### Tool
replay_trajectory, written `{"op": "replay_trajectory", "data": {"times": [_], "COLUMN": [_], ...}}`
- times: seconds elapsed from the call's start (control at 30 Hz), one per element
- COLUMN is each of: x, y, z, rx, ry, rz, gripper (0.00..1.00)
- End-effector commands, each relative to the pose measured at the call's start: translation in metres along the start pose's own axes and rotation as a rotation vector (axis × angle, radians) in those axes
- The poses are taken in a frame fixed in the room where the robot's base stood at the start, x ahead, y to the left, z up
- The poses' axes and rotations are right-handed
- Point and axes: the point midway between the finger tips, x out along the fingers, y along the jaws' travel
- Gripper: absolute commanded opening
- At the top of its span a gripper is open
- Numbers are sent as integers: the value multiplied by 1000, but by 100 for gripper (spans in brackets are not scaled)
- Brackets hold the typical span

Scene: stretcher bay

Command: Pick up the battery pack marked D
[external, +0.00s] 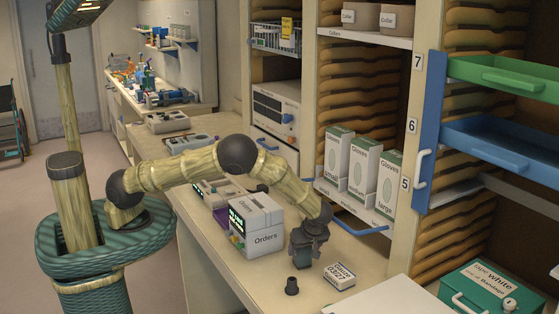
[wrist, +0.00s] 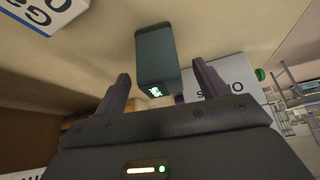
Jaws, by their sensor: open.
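A dark grey-teal block (wrist: 157,58) with a small lit marking on its near end shows in the wrist view. It looks like a battery pack, but I cannot read a D on it. My gripper (wrist: 161,72) is open, with one finger on each side of the block and visible gaps between. In the external view my gripper (external: 304,256) points down low over the counter, between the Orders box and the gauze box. The block cannot be told apart from the dark fingers there.
The white Orders box (external: 257,236) stands left of my gripper, and the gauze box (external: 339,275) lies to the right. A small black object (external: 291,286) stands in front on the counter. Glove boxes (external: 362,170) and a blue-handled shelf edge (external: 360,228) are behind.

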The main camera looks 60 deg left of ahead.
Motion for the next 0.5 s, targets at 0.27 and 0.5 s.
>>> {"op": "replay_trajectory", "data": {"times": [0.27, 0.5], "x": [37, 40], "y": [-1, 0], "z": [0, 1], "rx": [2, 2], "ry": [1, 0], "rz": [-2, 0], "gripper": [73, 73]}}
